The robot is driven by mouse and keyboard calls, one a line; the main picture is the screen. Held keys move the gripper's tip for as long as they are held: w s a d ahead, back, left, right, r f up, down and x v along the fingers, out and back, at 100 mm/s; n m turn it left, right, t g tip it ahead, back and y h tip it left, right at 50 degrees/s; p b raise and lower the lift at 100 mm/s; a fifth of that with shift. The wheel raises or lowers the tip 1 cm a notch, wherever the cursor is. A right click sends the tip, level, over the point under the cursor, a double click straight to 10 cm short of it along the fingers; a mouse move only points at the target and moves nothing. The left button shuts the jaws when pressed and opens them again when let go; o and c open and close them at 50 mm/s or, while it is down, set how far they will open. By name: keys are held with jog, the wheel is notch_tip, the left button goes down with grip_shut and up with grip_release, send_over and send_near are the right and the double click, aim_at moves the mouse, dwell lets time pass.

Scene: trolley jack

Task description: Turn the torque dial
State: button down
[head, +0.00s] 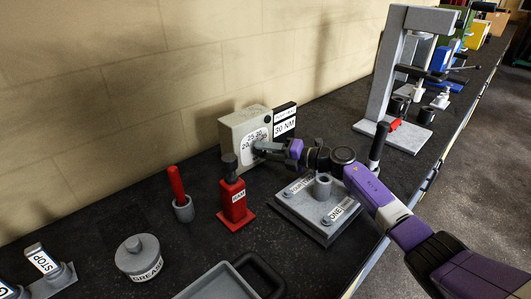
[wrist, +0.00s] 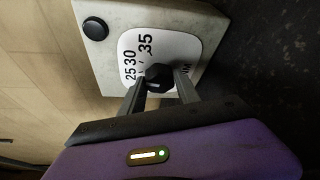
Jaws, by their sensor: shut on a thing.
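The torque dial is a dark knob (wrist: 158,76) on a white numbered face (wrist: 133,44) of a pale grey box (head: 236,127). In the wrist view the numbers 25, 30 and 35 show around the knob. My gripper (head: 262,147) reaches the box's front from the right. In the wrist view my gripper (wrist: 159,85) has one finger on each side of the knob and is shut on it. The fingers and knob hide part of the face. In the head view my gripper hides the knob. A black and white sign (head: 285,123) reading 30 NM stands beside the box.
A red bottle jack (head: 233,200) stands in front of the box. A grey plate with a post (head: 318,208) lies below my arm. A red-handled tool in a cup (head: 182,207), a grease tin (head: 139,257) and a grey tray (head: 222,284) are nearer. A grey press frame (head: 380,90) stands farther right.

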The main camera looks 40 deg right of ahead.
jog(key=shift+m, duration=0.3)
jog(key=c, duration=0.9)
grip_release()
notch_tip(320, 180, up, 20)
